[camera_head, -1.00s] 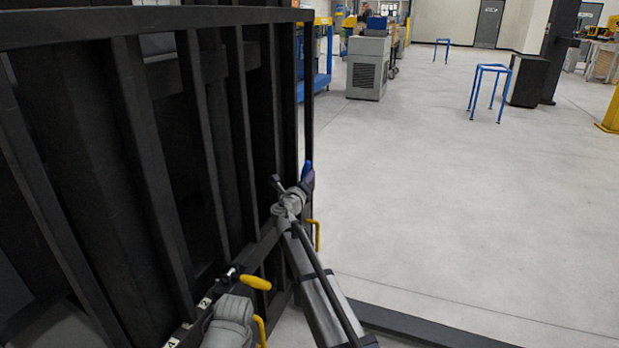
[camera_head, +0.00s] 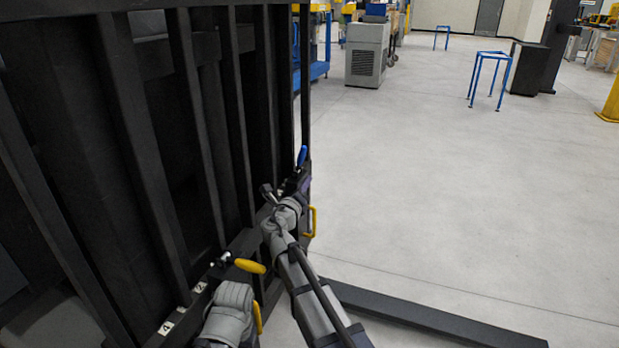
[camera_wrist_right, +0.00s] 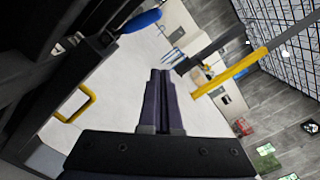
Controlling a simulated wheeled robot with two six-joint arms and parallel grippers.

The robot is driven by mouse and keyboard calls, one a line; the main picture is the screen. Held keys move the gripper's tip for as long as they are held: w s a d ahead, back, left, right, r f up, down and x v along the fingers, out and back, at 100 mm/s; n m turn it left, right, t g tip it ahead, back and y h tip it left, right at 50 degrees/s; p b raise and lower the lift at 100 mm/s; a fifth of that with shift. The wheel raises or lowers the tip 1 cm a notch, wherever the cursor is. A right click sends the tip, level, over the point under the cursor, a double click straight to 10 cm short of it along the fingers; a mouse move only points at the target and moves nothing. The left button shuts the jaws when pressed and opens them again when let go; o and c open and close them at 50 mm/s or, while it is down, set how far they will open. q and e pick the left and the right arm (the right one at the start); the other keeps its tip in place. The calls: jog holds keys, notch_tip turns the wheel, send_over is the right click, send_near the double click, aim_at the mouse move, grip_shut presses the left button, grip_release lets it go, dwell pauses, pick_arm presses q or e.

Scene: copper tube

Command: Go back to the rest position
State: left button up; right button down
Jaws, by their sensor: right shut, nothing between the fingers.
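My right gripper (camera_head: 302,186) is beside the right end of the black rack (camera_head: 120,130) in the head view, near a blue handle (camera_head: 302,155). In the right wrist view its two dark purple fingers (camera_wrist_right: 161,76) are together with nothing between them. The blue handle (camera_wrist_right: 143,21) shows above and left of the fingers there, apart from them. A yellow grip (camera_wrist_right: 76,105) is to their left. My left gripper is not in view.
The rack has a yellow-handled lever (camera_head: 250,266) and a yellow grip (camera_head: 312,221) near my right arm. A dark floor beam (camera_head: 425,320) extends right from the rack. Open grey floor (camera_head: 450,200) lies to the right. A blue frame stand (camera_head: 490,78) is far off.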

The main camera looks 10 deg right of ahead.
jog(key=s+a+f+m+g+y+p, duration=0.1)
jog(key=s+f+m+g, duration=0.5)
jog(key=s+m, duration=0.4)
jog(key=s+a+f+m+g+y+p, duration=0.1)
jog(key=s+f+m+g+y, duration=0.15)
jog(key=s+f+m, duration=0.75)
jog(key=s+a+f+m+g+y+p, duration=0.1)
jog(key=s+a+m+g+y, duration=0.3)
jog(key=s+m, duration=0.4)
jog(key=s+a+f+m+g+y+p, duration=0.15)
jog(key=s+a+m+g, duration=0.25)
jog(key=s+a+m, duration=0.4)
notch_tip(320, 180, up, 37)
jog(key=d+n+p, duration=0.1)
jog(key=p, duration=3.6)
jog(key=shift+s+d+t, duration=0.35)
jog(key=shift+s+d, duration=0.05)
jog(key=shift+s, duration=0.05)
